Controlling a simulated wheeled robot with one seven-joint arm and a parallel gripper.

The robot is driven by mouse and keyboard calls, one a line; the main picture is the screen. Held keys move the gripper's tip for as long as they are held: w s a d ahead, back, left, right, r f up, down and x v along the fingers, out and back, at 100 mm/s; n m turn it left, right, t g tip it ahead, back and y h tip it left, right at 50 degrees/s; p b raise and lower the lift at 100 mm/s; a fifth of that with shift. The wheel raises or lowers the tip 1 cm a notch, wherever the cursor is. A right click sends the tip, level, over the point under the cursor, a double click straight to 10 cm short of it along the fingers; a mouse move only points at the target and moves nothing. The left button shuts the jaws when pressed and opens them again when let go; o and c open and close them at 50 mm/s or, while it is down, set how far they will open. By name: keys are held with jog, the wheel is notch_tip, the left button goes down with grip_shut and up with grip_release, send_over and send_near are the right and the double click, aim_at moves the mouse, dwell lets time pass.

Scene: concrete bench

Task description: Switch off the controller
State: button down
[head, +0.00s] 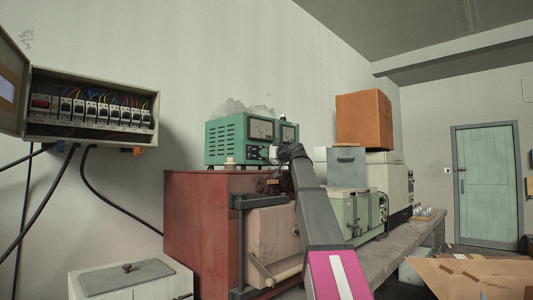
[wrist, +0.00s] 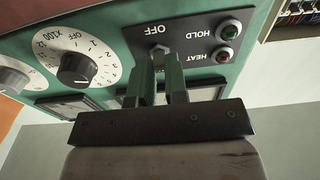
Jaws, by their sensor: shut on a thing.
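The controller (head: 228,140) is a green box with vents and two meters, on top of a red cabinet. In the wrist view its front panel (wrist: 112,50) appears upside down, with a black panel marked OFF, HOLD and HEAT. In the head view my gripper (head: 274,154) reaches the controller's front.
The red cabinet (head: 200,215) has a wooden block clamped at its front. A grey case (head: 347,165) and an orange box (head: 364,118) stand to the right. An open breaker box (head: 90,135) with cables hangs at left. A black dial (wrist: 76,68) lies close to my fingers.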

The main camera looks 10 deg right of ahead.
jog(key=shift+f+t+y, duration=0.3)
jog(key=shift+t+y, duration=0.1)
jog(key=shift+t, duration=0.1)
jog(key=c, duration=1.1)
grip_release()
jog(key=shift+c, duration=0.2)
jog(key=v, duration=1)
jog(key=shift+s+d+f, duration=0.2)
jog(key=shift+s, duration=0.1)
